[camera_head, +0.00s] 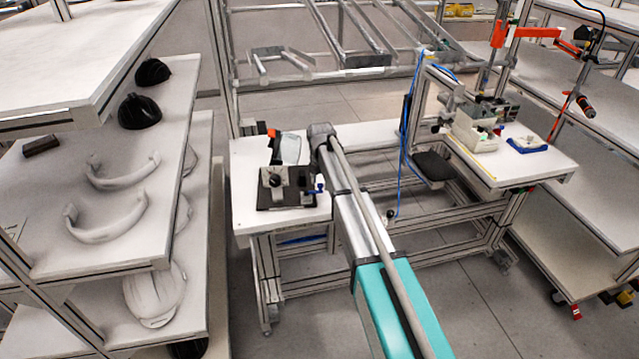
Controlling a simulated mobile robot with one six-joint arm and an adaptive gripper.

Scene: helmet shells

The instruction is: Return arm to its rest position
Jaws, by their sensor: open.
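My arm (372,235) reaches from the bottom middle toward the white workbench. Its far end, a dark grey joint (320,135), shows over the bench's left part. I cannot make out my gripper or its fingers, and I see no helmet shell held at the arm's end. A fixture with a dark base (287,195) stands on the bench just left of and below that joint. An orange-tipped piece with a pale panel (291,149) stands behind it.
Shelves at left hold white curved shells (105,220), a white helmet shell (156,292) and black shells (140,111). A second station (480,130) with a blue cable stands at right. An orange jointed arm (535,33) is at upper right. Grey floor (470,310) is clear at lower right.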

